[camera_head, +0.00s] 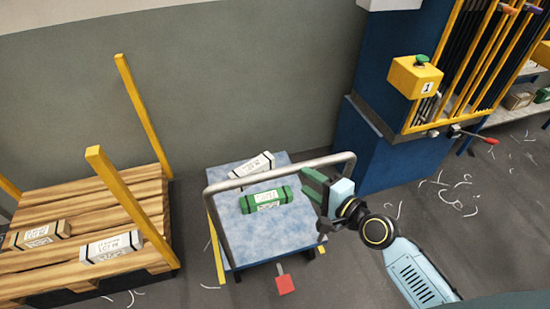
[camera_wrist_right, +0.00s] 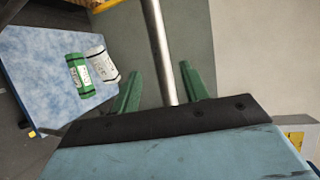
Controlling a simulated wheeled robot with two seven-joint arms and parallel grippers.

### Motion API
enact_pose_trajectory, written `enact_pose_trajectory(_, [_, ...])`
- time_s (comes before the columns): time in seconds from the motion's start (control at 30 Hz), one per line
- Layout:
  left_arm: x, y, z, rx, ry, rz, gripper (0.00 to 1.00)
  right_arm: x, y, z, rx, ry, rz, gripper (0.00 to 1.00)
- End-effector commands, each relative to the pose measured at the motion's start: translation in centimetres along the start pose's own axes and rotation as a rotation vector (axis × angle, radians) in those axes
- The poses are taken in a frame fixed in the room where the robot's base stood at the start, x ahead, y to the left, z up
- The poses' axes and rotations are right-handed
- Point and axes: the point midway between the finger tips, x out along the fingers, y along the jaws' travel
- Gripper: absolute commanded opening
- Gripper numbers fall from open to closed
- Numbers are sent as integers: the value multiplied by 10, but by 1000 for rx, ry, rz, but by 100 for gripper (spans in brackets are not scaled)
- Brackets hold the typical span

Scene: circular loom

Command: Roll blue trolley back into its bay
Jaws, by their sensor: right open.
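The blue trolley (camera_head: 238,232) stands on the floor in the middle of the head view, with a mottled blue deck and a grey tubular handle (camera_head: 235,182). A green package (camera_head: 266,199) and a white package (camera_head: 252,165) lie on its deck. My right gripper (camera_head: 312,190) is at the right part of the handle. In the right wrist view its green fingers (camera_wrist_right: 165,90) are open, with the handle bar (camera_wrist_right: 157,45) running between them; I cannot tell whether they touch it. My left gripper is not in view.
A wooden pallet (camera_head: 85,205) with yellow posts and boxes stands at the left. A blue machine (camera_head: 375,150) with a yellow button box (camera_head: 414,76) stands at the right. A red pedal (camera_head: 284,285) sticks out at the trolley's near side. Yellow strips (camera_head: 216,255) flank the trolley.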

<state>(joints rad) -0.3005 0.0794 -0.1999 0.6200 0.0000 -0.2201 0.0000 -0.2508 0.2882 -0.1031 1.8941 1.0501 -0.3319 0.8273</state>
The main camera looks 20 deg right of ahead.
Motion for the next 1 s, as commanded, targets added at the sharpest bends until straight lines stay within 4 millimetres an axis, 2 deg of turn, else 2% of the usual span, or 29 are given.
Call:
enact_pose_trajectory(0.4, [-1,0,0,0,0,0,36,-27,3,0,2,0,5,45])
enact_pose_trajectory(1.0, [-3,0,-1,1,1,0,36,-29,3,0,2,-1,6,45])
